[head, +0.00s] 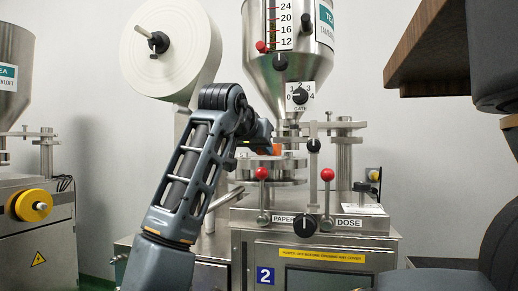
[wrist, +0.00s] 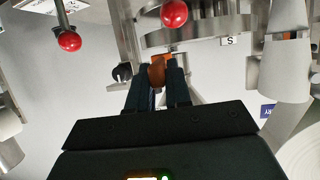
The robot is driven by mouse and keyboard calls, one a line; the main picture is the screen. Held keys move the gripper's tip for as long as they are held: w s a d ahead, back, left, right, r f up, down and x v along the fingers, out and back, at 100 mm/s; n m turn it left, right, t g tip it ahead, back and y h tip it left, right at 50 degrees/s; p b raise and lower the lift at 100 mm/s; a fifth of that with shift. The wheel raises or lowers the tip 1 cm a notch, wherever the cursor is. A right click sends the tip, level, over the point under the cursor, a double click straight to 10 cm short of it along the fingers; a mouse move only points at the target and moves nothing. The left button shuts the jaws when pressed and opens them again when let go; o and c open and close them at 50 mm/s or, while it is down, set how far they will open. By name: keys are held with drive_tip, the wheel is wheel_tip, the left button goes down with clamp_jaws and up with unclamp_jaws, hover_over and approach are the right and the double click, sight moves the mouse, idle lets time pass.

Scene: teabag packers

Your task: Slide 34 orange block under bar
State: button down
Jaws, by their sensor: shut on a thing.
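My gripper (head: 263,146) reaches in from the left to the middle of the steel machine, below the hopper's spout. The orange block (head: 268,152) shows as a small patch at its tip, just above a round steel plate (head: 276,162). In the wrist view the two dark fingers of my gripper (wrist: 157,88) are shut on the orange block (wrist: 157,71), which sticks out past the fingertips toward a curved steel part. A steel crossbar (head: 322,125) stands right of the block. I cannot tell whether the block touches the plate or lies under any bar.
Red-knobbed levers stand close by, at the left (head: 262,174) and right (head: 327,175) of the machine top. The hopper (head: 290,50) hangs above, and a large white paper roll (head: 168,48) is at the upper left. A wooden shelf (head: 425,45) juts in at the upper right.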

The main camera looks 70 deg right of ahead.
sight(275, 151)
drive_tip(key=shift+b+x, duration=0.6)
drive_tip(key=shift+x, duration=1)
drive_tip(key=shift+d+r+p, duration=0.15)
drive_tip(key=shift+d+p, duration=0.15)
drive_tip(key=shift+s+d+p, duration=0.2)
drive_tip(key=shift+d+p, duration=1.05)
drive_tip(key=shift+d, duration=1.9)
drive_tip(key=c, duration=1)
unclamp_jaws()
drive_tip(key=shift+v, duration=3.8)
